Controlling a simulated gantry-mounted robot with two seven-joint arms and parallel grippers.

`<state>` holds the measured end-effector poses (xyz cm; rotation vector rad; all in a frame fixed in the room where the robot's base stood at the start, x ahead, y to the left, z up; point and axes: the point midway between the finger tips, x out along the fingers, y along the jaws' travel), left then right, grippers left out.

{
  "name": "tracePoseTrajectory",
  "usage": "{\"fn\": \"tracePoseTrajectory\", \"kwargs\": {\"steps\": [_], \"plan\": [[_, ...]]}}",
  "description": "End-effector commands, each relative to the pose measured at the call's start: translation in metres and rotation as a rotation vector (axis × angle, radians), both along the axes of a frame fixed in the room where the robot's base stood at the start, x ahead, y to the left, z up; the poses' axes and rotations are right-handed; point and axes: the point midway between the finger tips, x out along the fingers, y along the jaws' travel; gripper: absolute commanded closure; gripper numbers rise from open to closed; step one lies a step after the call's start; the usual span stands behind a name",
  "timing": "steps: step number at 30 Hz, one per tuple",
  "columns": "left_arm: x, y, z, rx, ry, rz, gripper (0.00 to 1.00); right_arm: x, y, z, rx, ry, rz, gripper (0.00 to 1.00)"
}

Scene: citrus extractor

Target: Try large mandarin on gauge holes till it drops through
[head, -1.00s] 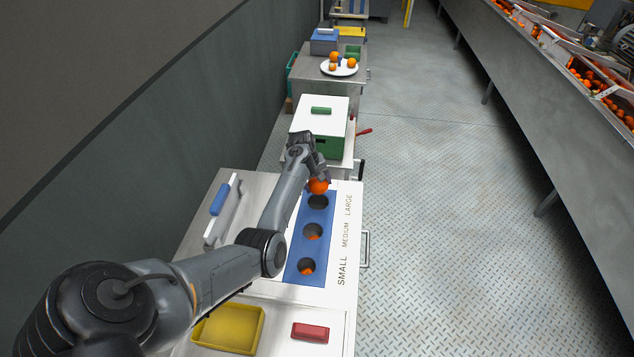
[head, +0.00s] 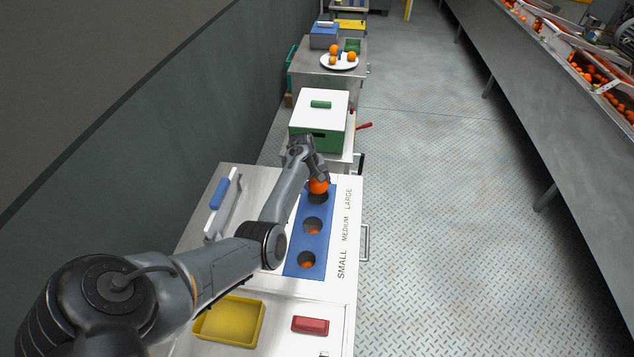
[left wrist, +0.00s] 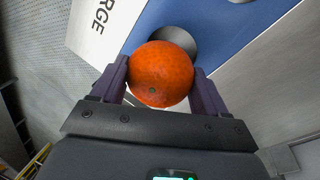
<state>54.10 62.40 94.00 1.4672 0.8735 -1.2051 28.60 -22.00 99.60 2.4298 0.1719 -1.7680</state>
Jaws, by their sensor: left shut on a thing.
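My left gripper (head: 314,179) is shut on the large orange mandarin (head: 319,186). In the head view the mandarin is at the far end of the blue gauge plate (head: 300,244), by the hole beside the word LARGE. The left wrist view shows the mandarin (left wrist: 161,74) between both fingers, overlapping the near edge of a dark hole (left wrist: 176,42); it is not seated in it. Whether it touches the plate cannot be told. Orange fruit shows inside the medium hole (head: 313,226) and the small hole (head: 307,260). My right gripper is not in view.
A yellow tray (head: 229,321) and a red block (head: 310,326) lie at the near end of the bench. A blue-handled tool (head: 222,196) is on the left. A green box with a white lid (head: 320,111) stands beyond the gauge. A plate of fruit (head: 339,62) is farther back.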

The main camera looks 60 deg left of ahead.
Motion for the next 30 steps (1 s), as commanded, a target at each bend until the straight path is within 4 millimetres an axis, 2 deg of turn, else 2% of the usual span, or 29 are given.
{"fn": "tracePoseTrajectory", "kwargs": {"steps": [13, 30], "plan": [[0.000, 0.000, -0.001, 0.001, 0.000, 0.000, 0.67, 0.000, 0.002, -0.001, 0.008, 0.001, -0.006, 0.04], [0.000, 0.000, -0.016, 0.001, -0.001, 0.000, 0.67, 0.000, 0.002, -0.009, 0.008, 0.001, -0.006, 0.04]]}}
